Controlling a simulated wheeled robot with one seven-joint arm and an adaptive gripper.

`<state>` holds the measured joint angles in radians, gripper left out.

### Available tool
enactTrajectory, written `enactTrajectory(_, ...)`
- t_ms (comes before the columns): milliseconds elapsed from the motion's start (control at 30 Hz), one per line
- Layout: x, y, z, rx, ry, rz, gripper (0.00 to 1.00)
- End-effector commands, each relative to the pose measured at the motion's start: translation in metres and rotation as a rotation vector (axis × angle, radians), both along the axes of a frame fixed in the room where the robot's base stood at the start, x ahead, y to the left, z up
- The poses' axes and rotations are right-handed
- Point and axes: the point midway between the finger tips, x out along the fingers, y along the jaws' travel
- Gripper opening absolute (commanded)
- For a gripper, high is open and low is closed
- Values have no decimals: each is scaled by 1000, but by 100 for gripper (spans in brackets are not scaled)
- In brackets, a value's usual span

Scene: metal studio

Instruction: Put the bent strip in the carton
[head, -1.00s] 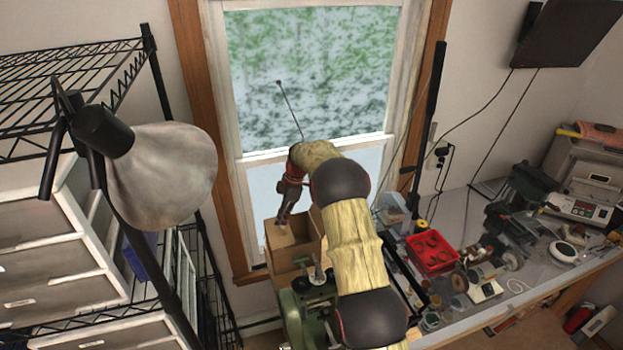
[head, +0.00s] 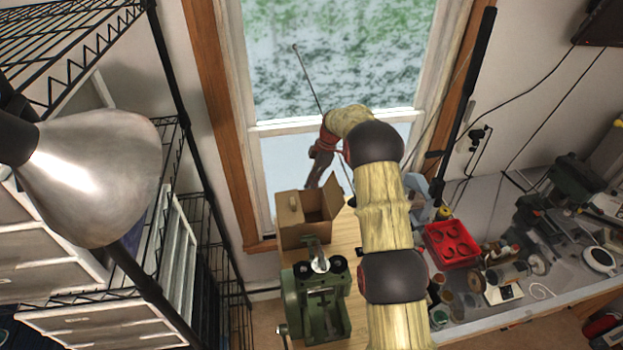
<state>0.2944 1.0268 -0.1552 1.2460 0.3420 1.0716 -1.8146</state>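The brown cardboard carton (head: 297,232) stands open on the wooden table in the head view, with a flap raised at its right. My gripper (head: 312,186) is above the carton's back edge, pointing down. Its fingers are small and dark here, and I cannot tell whether they are open or shut. I cannot make out the bent strip for certain. A small pale shape (head: 293,202) shows at the carton's left side; whether it is the strip or part of the carton is unclear. The carton's floor is mostly hidden.
A green machine (head: 316,305) stands in front of the carton on the wooden tabletop (head: 347,232). A red tray (head: 451,245) and much clutter cover the bench to the right. A lamp (head: 90,180) and black wire shelving (head: 70,55) are at the left.

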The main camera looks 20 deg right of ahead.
Motion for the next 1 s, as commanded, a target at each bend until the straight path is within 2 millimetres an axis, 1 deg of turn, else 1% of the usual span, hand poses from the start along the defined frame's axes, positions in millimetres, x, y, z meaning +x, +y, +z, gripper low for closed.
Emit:
enactTrajectory(100,0,0,-11,0,1,0,0)
enactTrajectory(1000,0,0,-81,0,-1,0,0)
